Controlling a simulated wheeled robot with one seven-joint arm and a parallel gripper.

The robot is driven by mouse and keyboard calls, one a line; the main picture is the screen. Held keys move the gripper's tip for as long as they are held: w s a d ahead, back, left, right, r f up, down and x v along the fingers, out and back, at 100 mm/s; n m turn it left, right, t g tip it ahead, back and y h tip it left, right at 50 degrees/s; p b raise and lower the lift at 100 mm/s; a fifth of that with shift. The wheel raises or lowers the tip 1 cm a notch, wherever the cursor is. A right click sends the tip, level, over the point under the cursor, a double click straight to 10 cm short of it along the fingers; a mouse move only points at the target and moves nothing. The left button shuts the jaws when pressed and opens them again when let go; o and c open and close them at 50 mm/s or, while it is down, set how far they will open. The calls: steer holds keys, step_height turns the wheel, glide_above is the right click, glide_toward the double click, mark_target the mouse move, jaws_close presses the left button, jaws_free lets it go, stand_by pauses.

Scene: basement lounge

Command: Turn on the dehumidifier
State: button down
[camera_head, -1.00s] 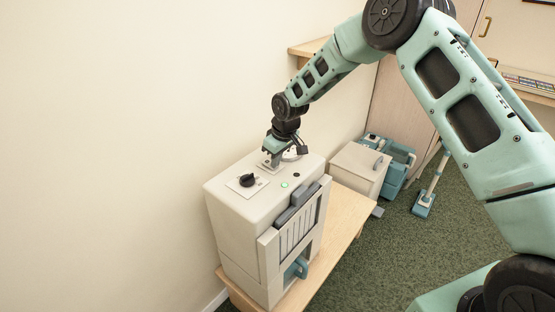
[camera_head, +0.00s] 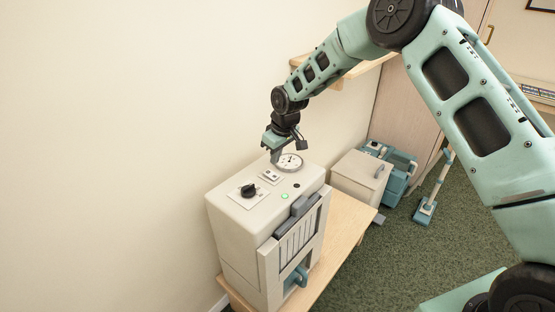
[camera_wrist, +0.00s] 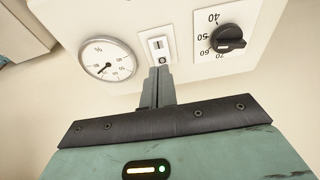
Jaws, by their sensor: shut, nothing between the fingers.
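The dehumidifier (camera_head: 235,215) is a cream box on a low wooden bench against the wall. Its top has a black dial knob (camera_head: 248,190), a small switch plate (camera_head: 270,176), a green light (camera_head: 285,196) that looks lit, and a round gauge (camera_head: 290,162). The wrist view shows the switch plate (camera_wrist: 158,48) between the gauge (camera_wrist: 107,59) and the numbered knob (camera_wrist: 228,39). My gripper (camera_head: 275,159) is shut and empty, just above the top behind the switch plate. In the wrist view its fingertips (camera_wrist: 162,72) overlap the plate's lower edge.
The wooden bench (camera_head: 345,222) runs along the wall. A smaller cream box (camera_head: 358,175) and a teal container (camera_head: 396,185) stand beyond the dehumidifier. A wooden shelf (camera_head: 345,80) sticks out from the wall behind my arm. Green carpet (camera_head: 400,255) is open at the right.

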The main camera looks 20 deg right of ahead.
steer(key=s+d+r+b, duration=0.2)
steer(key=s+r, duration=0.1)
steer(key=r, duration=0.5)
steer(key=shift+s+d, duration=0.2)
steer(key=shift+s, duration=0.2)
steer(key=shift+r, duration=0.1)
steer(key=s+a+r+g, duration=0.1)
steer(key=s+a+r, duration=0.3)
steer(key=s, duration=0.5)
steer(key=s+a+r, duration=0.1)
steer(key=s+a, duration=0.5)
steer(key=s, duration=0.2)
steer(key=s+d+n+g, duration=0.1)
steer(key=s+d, duration=0.1)
steer(key=s, duration=2.2)
steer(key=shift+h, duration=0.4)
